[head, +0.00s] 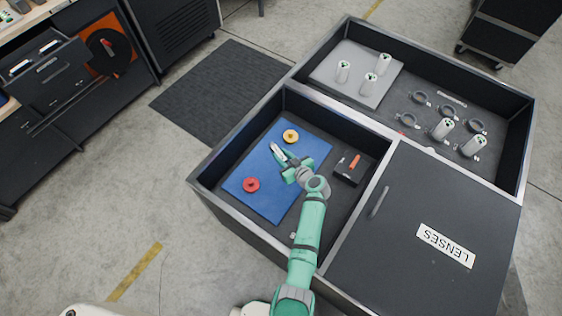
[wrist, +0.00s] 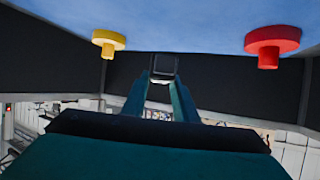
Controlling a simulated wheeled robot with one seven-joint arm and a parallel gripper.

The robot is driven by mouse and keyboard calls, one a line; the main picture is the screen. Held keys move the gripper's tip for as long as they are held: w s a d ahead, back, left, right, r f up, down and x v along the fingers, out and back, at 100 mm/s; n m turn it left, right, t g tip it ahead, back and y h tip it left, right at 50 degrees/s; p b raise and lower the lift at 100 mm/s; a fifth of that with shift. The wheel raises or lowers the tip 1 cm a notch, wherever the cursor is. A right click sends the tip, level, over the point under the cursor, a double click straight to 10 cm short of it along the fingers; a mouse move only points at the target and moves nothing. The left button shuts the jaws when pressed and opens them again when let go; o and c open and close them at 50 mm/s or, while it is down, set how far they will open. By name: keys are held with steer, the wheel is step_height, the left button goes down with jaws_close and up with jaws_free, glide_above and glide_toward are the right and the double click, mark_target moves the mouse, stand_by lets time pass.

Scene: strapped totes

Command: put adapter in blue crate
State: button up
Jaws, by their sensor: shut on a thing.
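My gripper (head: 284,160) is over the blue-floored compartment (head: 240,187) of the large dark crate. In the wrist view its fingers (wrist: 165,78) are shut on a small dark grey block (wrist: 164,65), which may be the adapter. In the head view the block's light grey top (head: 277,148) shows at the fingertips, between a yellow flanged piece (head: 290,136) and a red one (head: 251,185). Both pieces stand on the blue floor and also show in the wrist view, yellow (wrist: 108,41) at left and red (wrist: 268,45) at right. I cannot tell whether the block touches the floor.
A small black box (head: 345,174) with an orange item lies right of my gripper. A closed lid marked LENSES (head: 400,225) covers the right compartment. The far compartment has several white cylinders, rings and a grey pad (head: 330,72). Dark walls surround the blue floor.

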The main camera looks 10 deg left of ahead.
steer(key=shift+d+f, duration=0.4)
steer(key=shift+f, duration=0.35)
steer(key=shift+a+f, duration=0.2)
steer(key=shift+f, duration=1.85)
steer(key=o, duration=1.1)
steer(key=shift+f, duration=0.1)
steer(key=shift+o, duration=0.2)
